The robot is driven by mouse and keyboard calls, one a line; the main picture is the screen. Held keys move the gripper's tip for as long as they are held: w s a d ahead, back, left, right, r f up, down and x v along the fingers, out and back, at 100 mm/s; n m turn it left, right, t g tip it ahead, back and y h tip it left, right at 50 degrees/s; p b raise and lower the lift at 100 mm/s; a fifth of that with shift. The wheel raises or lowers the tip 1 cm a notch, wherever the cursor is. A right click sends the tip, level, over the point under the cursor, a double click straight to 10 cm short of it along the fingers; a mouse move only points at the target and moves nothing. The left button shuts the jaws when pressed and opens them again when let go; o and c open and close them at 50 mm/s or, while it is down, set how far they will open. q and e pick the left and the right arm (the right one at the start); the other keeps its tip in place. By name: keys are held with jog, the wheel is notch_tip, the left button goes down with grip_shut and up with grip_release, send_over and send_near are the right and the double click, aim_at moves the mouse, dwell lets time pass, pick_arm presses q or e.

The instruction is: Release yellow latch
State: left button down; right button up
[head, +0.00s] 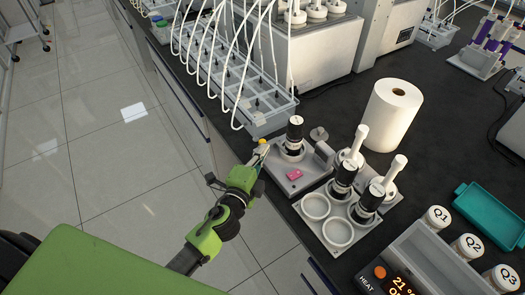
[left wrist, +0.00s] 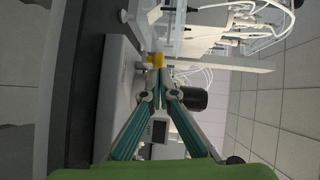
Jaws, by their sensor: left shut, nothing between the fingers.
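The yellow latch (head: 262,142) is a small yellow piece at the left edge of a grey metal stand (head: 317,165) near the bench edge. In the left wrist view the yellow latch (left wrist: 155,59) is just ahead of the fingertips. My left gripper (head: 259,154) reaches in from the left and its tips are at or very near the latch. In the left wrist view the left gripper (left wrist: 161,75) has its fingers together with nothing between them. I cannot tell whether the tips touch the latch. My right gripper is in neither view.
A tubed tray (head: 262,123) is behind. A white roll (head: 391,115) stands farther back.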

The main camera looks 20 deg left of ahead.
pick_arm(q)
jog(key=shift+a+m+h, duration=0.35)
jog(key=shift+m+h, duration=0.05)
jog(key=shift+h, duration=0.2)
jog(key=shift+w+a+m+h+p, duration=0.2)
jog(key=shift+a+m+h+p, duration=0.25)
jog(key=shift+h, duration=0.35)
jog(key=shift+m+h, duration=0.3)
jog(key=shift+m, duration=0.05)
jog(key=shift+w+a+m+g+h, duration=0.3)
jog(key=shift+a+m+g+h, duration=0.3)
jog(key=shift+h, duration=0.4)
jog(key=shift+w+a+m+g+h+b, duration=0.3)
jog(key=shift+a+m+g+h+b, duration=0.15)
jog(key=shift+m+h, duration=0.35)
jog(key=shift+w+a+m+g+h+b, duration=0.3)
jog(key=shift+m+g+h+b, duration=0.25)
jog(key=shift+h, duration=0.45)
jog(key=shift+w+a, duration=0.3)
jog(key=shift+w, duration=0.1)
jog(key=shift+w+a+b, duration=0.3)
jog(key=shift+w+b, duration=0.05)
jog(key=shift+w, duration=0.05)
jog(key=shift+s, duration=0.1)
